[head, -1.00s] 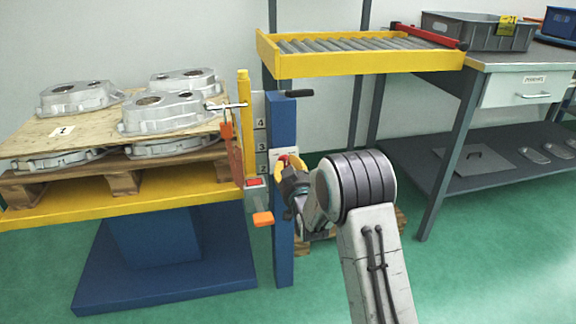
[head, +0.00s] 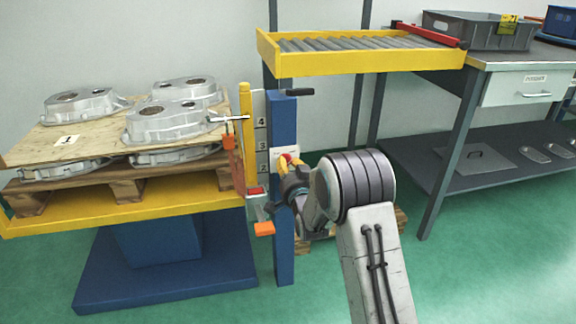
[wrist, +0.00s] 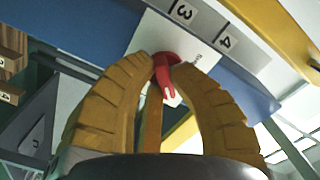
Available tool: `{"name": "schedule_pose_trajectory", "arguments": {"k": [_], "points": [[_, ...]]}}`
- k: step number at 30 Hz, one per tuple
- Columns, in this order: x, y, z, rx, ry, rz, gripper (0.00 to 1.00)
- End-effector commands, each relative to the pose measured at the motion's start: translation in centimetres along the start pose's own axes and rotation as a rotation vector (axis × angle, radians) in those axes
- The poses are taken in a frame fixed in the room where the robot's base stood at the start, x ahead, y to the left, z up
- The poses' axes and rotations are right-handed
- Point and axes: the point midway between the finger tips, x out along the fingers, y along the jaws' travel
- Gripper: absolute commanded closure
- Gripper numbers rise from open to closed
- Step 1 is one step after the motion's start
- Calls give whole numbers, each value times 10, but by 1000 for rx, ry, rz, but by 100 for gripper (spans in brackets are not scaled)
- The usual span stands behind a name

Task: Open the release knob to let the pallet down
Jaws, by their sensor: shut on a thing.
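The red release knob (wrist: 166,72) sits on a white plate on the blue column (head: 283,225). In the wrist view my gripper's two yellow fingers close around the knob from both sides. In the head view my gripper (head: 290,166) is at the column's plate and hides most of the knob. The wooden pallet (head: 125,188) rests on the yellow lift platform (head: 130,215) at left, above a blue base. It bears aluminium castings (head: 165,122) above and below a plywood sheet (head: 100,138) labelled 1.
A black handle (head: 299,92) sticks out higher up. A roller conveyor (head: 360,62) and a workbench (head: 520,60) stand at right.

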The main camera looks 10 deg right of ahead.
Motion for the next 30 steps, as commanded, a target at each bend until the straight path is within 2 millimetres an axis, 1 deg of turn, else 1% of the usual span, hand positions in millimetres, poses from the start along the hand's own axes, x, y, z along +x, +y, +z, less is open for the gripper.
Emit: {"name": "schedule_pose_trajectory", "arguments": {"k": [17,18,26,27,30], "points": [[0,-1,2,30,-3,-1,100],[0,-1,2,30,-3,-1,80],[0,-1,1,29,-1,-1,57],[0,0,1,29,-1,-1,55],[0,0,0,29,-1,-1,55]]}}
